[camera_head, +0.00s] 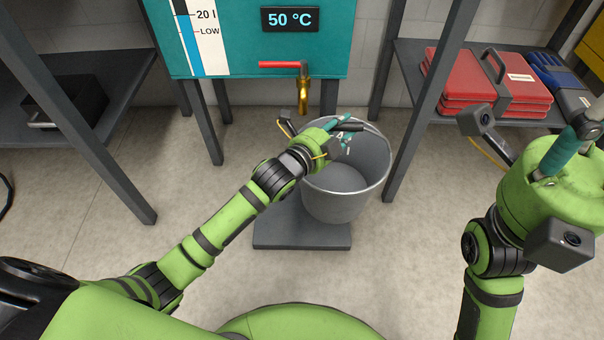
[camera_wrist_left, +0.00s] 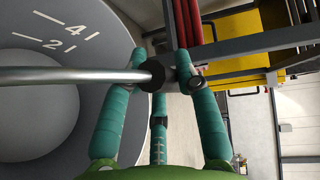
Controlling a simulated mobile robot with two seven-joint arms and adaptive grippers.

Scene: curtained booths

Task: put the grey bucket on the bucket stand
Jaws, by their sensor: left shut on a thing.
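The grey bucket (camera_head: 345,180) is upright and looks empty inside. My left gripper (camera_head: 343,127) is shut on its handle at the rim. In the left wrist view, the metal handle bar (camera_wrist_left: 75,76) runs to a dark part between the teal fingers (camera_wrist_left: 160,85), with the bucket's marked inner wall (camera_wrist_left: 95,45) at left. The bucket stand (camera_head: 290,237) is a low dark platform on the floor. The bucket overlaps its right part and reaches past its right edge; whether it touches is unclear. My right gripper (camera_head: 572,150) is at the right, its fingertips partly hidden.
A teal tank (camera_head: 240,50) with a brass tap (camera_head: 303,95) and red lever stands behind the bucket. Grey shelf posts flank it. Red cases (camera_head: 490,80) sit on the right shelf, a black box (camera_head: 65,100) on the left one. Floor left of the stand is clear.

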